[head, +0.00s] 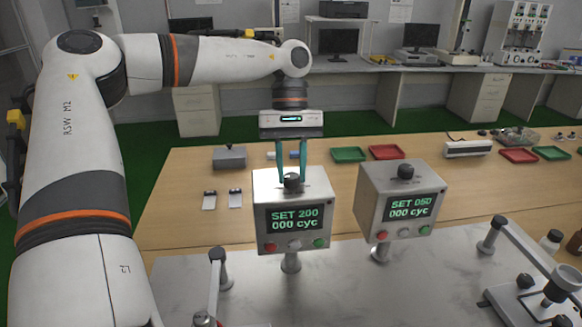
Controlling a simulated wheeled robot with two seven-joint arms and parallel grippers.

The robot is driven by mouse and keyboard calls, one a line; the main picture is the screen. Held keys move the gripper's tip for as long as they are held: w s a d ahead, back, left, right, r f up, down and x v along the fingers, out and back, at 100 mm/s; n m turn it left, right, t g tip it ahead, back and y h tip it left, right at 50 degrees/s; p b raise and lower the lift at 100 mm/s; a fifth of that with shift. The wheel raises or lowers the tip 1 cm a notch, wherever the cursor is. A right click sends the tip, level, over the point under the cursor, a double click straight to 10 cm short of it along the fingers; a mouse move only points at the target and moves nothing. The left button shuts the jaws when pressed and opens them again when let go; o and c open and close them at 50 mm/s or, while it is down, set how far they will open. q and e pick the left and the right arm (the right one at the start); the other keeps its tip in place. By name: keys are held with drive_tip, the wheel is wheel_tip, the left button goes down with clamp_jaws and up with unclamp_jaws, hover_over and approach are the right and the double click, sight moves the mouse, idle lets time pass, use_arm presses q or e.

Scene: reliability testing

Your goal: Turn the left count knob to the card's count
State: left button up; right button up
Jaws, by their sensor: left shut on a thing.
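The left count box (262,245) stands on a short post, and its screen (294,218) reads SET 200, 000 cyc. The dark left count knob (292,184) sits on its top. My left gripper (291,176) points straight down with its green fingers on either side of this knob, shut on it. The right count box (370,205) has its own black knob (405,172) and a screen reading SET 050, 000 cyc. No card with a readable count shows. My right gripper is not in view.
Red and green trays (348,154) lie on the wooden table (180,215) behind the boxes, with a grey block (229,157) at left. Metal handles on posts (492,236) rise at the front.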

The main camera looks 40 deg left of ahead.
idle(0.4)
use_arm(q)
drive_tip(key=o, duration=1)
drive_tip(key=shift+c, duration=0.2)
drive_tip(key=v, duration=1.2)
drive_tip(key=shift+b, duration=0.3)
drive_tip(key=shift+d+f, duration=0.1)
